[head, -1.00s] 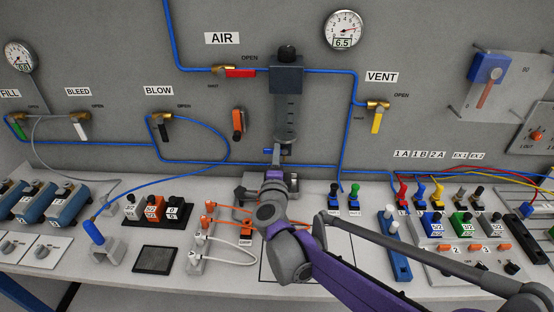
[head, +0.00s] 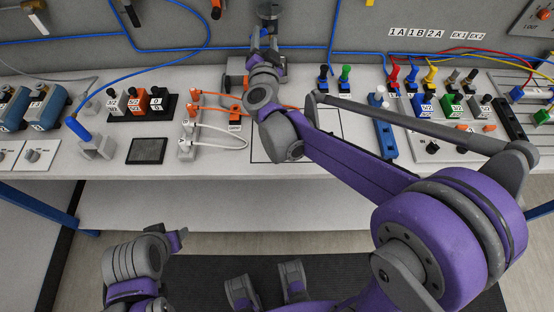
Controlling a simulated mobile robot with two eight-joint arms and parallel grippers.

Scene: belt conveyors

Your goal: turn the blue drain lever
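The bottom of the grey filter unit (head: 268,12) shows at the top middle of the head view, on the wall. A small blue piece, which looks like the drain lever (head: 264,33), shows just under it, largely covered by my gripper. My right gripper (head: 257,46) points up and away at this spot, close to the lever. My own wrist hides most of its fingers, so I cannot tell whether they touch or hold the lever. My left gripper (head: 178,241) is low at the left, in front of the bench and far from the lever.
The white bench (head: 330,190) runs across the view. Orange and white leads (head: 215,108) lie left of my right forearm. Blue hoses (head: 130,72) cross the wall and bench at left.

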